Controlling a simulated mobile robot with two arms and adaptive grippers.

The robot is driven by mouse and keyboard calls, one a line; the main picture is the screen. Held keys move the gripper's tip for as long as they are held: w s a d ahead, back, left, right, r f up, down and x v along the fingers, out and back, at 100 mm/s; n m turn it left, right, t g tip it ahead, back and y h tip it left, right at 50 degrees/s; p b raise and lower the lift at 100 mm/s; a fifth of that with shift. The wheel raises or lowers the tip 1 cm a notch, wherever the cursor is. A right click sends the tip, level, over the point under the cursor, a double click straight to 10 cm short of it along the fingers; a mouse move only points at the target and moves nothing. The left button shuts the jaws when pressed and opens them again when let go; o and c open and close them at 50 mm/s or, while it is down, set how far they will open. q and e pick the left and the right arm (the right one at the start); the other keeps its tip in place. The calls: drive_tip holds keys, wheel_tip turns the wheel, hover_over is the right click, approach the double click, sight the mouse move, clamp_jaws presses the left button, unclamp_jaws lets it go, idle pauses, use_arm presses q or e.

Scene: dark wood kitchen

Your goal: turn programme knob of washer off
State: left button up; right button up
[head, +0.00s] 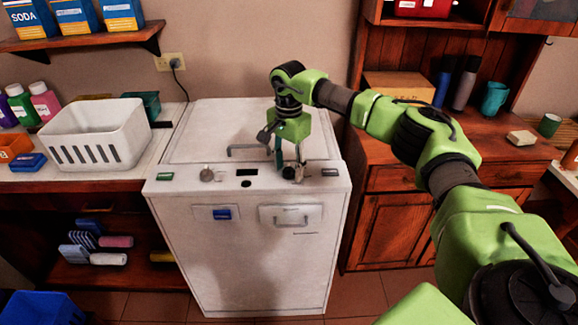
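The white washer (248,250) stands in the middle of the view, with a control strip along the top of its front. A dark round knob (289,173) is on the right part of the strip, and a grey knob (206,174) is on the left part. No label shows which one is the programme knob. My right gripper (290,168) points down at the dark knob, its fingers apart and close around or just above it. Whether the fingers touch the knob cannot be told. My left gripper is out of view.
A bar handle (246,148) lies on the washer's lid, left of my gripper. A white basket (98,136) stands on the left counter. A wooden cabinet (395,217) stands close on the right, under my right arm. The floor before the washer is clear.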

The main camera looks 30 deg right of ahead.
sight(289, 167)
wheel_tip(289, 167, up, 12)
idle(0.7)
idle(0.4)
